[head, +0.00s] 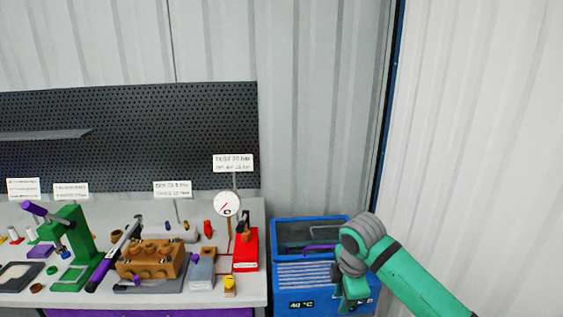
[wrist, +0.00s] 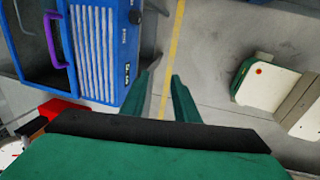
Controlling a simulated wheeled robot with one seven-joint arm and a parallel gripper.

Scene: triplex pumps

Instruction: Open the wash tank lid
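The blue wash tank (head: 325,274) stands on the floor to the right of the bench, with a "40 °C" label on its ribbed front. A purple handle (head: 322,246) shows at its top, over a grey recessed area; I cannot tell the lid's exact position. My gripper (head: 352,296) is in front of the tank's right part, pointing down, and hides some of it. In the wrist view, the tank (wrist: 97,50) and purple handle (wrist: 55,40) lie to the upper left of my gripper (wrist: 161,76). Its two green fingers are apart with nothing between them.
The bench (head: 215,293) left of the tank holds a red box (head: 246,252), a gauge (head: 227,204), a brown block (head: 150,260) and a green press (head: 75,240). A corrugated wall stands behind and right. Grey floor with a yellow line (wrist: 172,50) is clear below my fingers.

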